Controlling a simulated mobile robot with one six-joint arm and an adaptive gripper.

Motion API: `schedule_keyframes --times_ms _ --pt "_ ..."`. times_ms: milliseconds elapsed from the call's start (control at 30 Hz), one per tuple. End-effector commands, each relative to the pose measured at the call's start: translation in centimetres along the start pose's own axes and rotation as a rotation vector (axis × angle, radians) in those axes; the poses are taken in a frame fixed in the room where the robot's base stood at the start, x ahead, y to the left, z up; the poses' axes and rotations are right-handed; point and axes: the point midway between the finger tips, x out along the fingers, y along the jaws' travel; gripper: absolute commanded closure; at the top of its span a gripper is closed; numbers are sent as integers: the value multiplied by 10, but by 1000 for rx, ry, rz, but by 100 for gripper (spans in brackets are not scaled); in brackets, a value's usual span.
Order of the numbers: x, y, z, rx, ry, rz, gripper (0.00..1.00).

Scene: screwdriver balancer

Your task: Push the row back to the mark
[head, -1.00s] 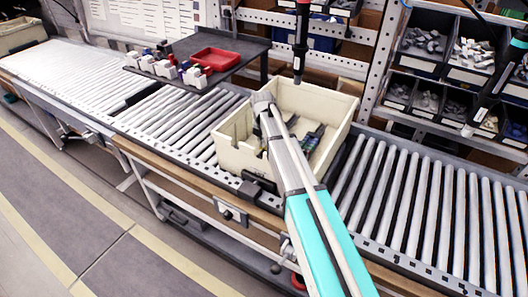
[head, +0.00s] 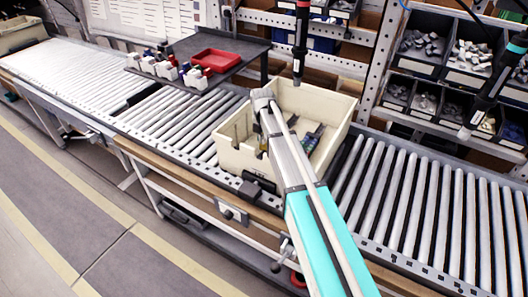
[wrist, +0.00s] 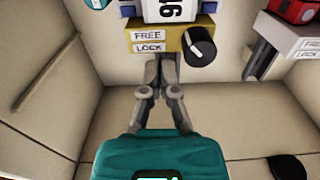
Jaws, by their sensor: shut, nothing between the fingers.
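My gripper (wrist: 160,66) is shut and empty, low inside the cream crate (wrist: 70,80). Its tips are close to the front of a yellow base (wrist: 158,38) with FREE and LOCK labels and a black knob; I cannot tell if they touch. A white block with black figures stands on that base. To the right is a similar pale unit (wrist: 290,38) with a red part on top. In the head view the crate (head: 235,158) stands on the rollers, with small units (head: 313,137) inside; my arm hides the gripper and part of them. I see no mark clearly.
The roller conveyor (head: 410,205) runs both sides of the crate. A dark shelf (head: 225,72) behind holds a red tray (head: 216,60) and several white units (head: 165,68). A black hanging tool (head: 300,50) is just above the crate's back side. Parts bins stand at right.

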Motion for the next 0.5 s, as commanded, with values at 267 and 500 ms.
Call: schedule_keyframes --times_ms 267,500 --pt "-5 0 0 0 0 0 100" --pt "-28 0 -2 0 0 0 100"
